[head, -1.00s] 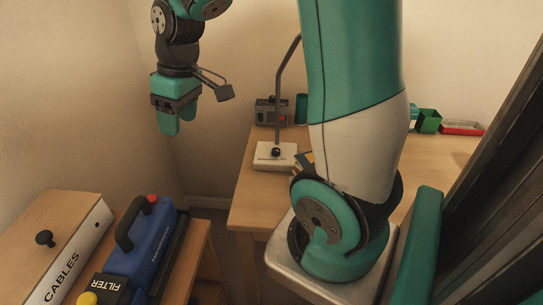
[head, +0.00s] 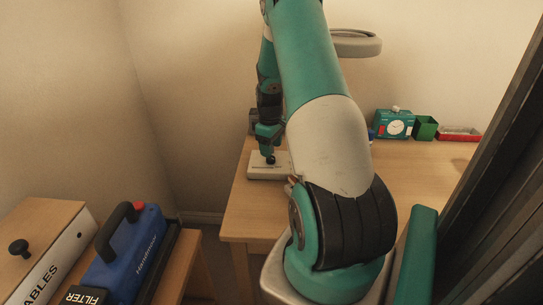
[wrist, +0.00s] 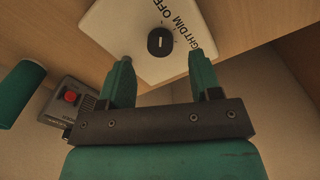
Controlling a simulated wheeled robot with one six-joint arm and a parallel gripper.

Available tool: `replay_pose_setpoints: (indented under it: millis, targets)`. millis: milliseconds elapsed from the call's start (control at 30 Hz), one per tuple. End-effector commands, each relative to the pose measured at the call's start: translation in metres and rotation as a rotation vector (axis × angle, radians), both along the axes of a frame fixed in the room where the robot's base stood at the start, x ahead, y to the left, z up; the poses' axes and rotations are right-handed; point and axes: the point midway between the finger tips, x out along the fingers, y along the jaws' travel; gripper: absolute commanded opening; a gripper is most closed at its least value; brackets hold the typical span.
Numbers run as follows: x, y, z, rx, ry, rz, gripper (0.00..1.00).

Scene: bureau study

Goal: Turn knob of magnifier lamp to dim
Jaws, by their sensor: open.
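The magnifier lamp's pale base (head: 256,171) sits on the wooden desk, and its ring-shaped head (head: 357,44) shows behind my arm. The black knob (head: 271,158) is on top of the base. In the wrist view the knob (wrist: 161,43) has a short white mark on its face, with OFF, DIM and a partly covered BRIGHT lettered on the base (wrist: 118,28) around it. My gripper (wrist: 161,66) is open and empty, its fingers on either side of the line to the knob. In the head view my gripper (head: 269,147) is just above the knob; contact cannot be told.
A grey box with a red button (wrist: 70,98) and a green cylinder (wrist: 19,93) are left in the wrist view. A green clock (head: 394,125), green cup (head: 426,128) and red tray (head: 459,134) stand at the desk's back right. A blue filter machine (head: 130,250) is at left.

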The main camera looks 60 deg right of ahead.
Motion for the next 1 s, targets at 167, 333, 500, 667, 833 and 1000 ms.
replay_pose_setpoints:
  millis: [167,333,500,667,833,1000]
  targets:
    - [0.0,-0.001,-0.029,0.001,0.001,0.0,0.58]
    - [0.0,-0.002,-0.042,0.0,0.0,0.0,0.58]
    - [0.001,-0.002,-0.044,-0.001,-0.001,0.0,0.58]
    - [0.001,-0.002,-0.044,-0.001,-0.001,0.0,0.51]
    - [0.001,-0.002,-0.044,-0.001,-0.001,0.0,0.12]
    - [0.0,-0.004,-0.044,-0.001,-0.001,-0.004,0.09]
